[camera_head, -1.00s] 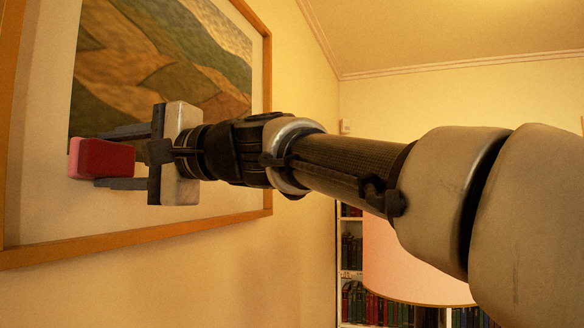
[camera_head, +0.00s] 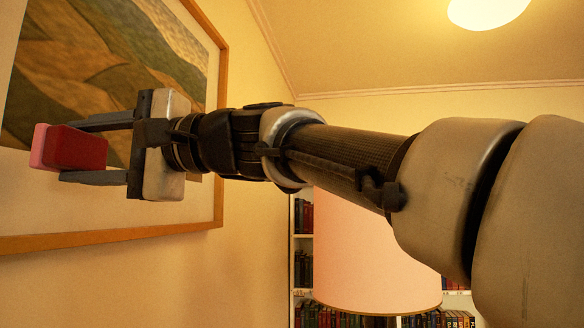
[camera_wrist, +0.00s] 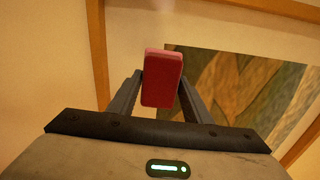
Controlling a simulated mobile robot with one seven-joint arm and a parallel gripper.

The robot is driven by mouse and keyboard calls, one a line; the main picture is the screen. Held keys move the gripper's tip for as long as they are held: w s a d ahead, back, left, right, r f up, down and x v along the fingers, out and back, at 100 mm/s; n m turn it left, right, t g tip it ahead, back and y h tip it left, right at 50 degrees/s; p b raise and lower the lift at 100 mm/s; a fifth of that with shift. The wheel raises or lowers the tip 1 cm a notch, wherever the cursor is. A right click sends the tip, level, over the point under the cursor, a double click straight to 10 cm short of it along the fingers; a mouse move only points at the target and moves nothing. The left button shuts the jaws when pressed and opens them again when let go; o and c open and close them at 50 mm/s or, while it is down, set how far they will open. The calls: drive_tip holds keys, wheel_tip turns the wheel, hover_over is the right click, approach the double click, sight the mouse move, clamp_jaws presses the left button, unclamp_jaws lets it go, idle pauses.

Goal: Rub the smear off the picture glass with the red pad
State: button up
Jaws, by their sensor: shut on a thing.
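The red pad (camera_head: 80,149) has a pink front layer. My gripper (camera_head: 75,150) is shut on it, with one dark finger on either side; the wrist view shows the pad (camera_wrist: 163,82) between the fingers too. The framed picture (camera_head: 120,60) hangs on the wall at the left, its glass over a landscape painting with a pale mat. The pad is in front of the picture, near the lower part of the painting in the head view. I cannot tell whether it touches the glass. I cannot make out the smear clearly; my gripper and the pad hide part of the glass.
The wooden frame (camera_head: 110,238) borders the picture. A large pink lampshade (camera_head: 365,255) stands below my arm, in front of a bookcase (camera_head: 303,245) with several books. A round ceiling lamp (camera_head: 487,10) is at the top right. The wall below the frame is bare.

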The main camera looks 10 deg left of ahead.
drive_tip(key=shift+d+f+b, duration=0.1)
drive_tip(key=shift+d+b, duration=0.3)
drive_tip(key=shift+d, duration=0.2)
drive_tip(key=shift+d+b, duration=0.35)
drive_tip(key=shift+d, duration=0.55)
